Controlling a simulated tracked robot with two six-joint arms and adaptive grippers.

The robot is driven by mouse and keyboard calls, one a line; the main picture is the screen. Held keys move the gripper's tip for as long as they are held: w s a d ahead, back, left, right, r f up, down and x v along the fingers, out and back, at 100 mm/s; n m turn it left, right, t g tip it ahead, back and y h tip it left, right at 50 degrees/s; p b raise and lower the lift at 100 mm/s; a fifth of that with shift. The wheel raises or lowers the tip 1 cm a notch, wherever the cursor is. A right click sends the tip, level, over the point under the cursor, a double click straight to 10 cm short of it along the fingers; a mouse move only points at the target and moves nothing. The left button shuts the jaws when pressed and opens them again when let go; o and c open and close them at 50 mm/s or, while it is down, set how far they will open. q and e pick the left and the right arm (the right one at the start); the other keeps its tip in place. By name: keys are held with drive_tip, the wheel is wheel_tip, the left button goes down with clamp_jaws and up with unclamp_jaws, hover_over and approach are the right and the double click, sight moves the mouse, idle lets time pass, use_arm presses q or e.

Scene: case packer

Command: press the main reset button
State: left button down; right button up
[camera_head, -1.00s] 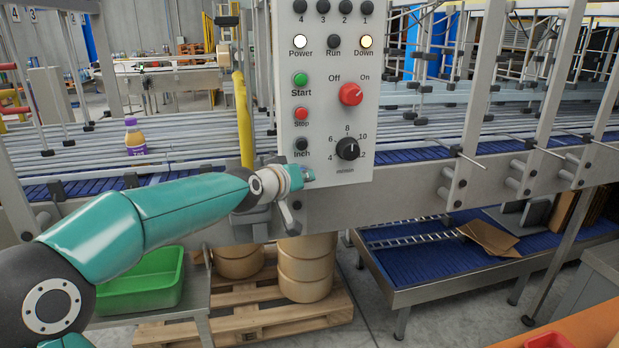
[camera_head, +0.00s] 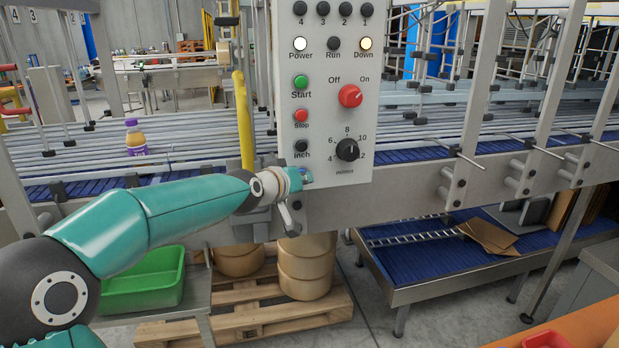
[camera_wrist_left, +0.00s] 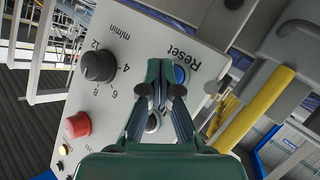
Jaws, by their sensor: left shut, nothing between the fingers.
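The grey control panel (camera_head: 322,120) stands upright ahead of me. In the left wrist view, the blue button (camera_wrist_left: 180,74) beside the word Reset is partly covered by my left gripper (camera_wrist_left: 161,88). The gripper is shut and empty, with its fingertips over the panel close to the button; I cannot tell whether they touch it. In the head view, the left gripper (camera_head: 306,175) is at the panel's lower left, below the black Inch button (camera_head: 301,146), and hides most of the reset area. My right gripper is not in view.
The panel also holds a green Start button (camera_head: 301,82), a red Stop button (camera_head: 301,116), a red Off/On switch (camera_head: 350,96) and a black speed knob (camera_head: 347,150). A yellow post (camera_head: 243,120) stands just left of the panel. A bottle (camera_head: 135,137) is on the conveyor.

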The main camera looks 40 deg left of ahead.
use_arm(q)
drive_tip(key=shift+a+f+g+p, duration=0.15)
drive_tip(key=shift+f+g+p, duration=0.25)
drive_tip(key=shift+p, duration=0.35)
idle(0.5)
drive_tip(key=shift+w+a+r+p, duration=0.1)
drive_tip(key=shift+a+r+p, duration=0.1)
drive_tip(key=shift+r+p, duration=0.15)
drive_tip(key=shift+f, duration=0.1)
idle(0.5)
drive_tip(key=b, duration=0.1)
drive_tip(key=d+t+b, duration=0.1)
drive_tip(key=b, duration=0.1)
drive_tip(key=shift+w+r, duration=0.1)
drive_tip(key=shift+r, duration=0.15)
drive_tip(key=b, duration=0.2)
drive_tip(key=d+b, duration=0.1)
drive_tip(key=b, duration=0.1)
drive_tip(key=shift+s+d+r+b, duration=0.2)
drive_tip(key=shift+s+r+b, duration=0.1)
drive_tip(key=shift+s+r, duration=0.1)
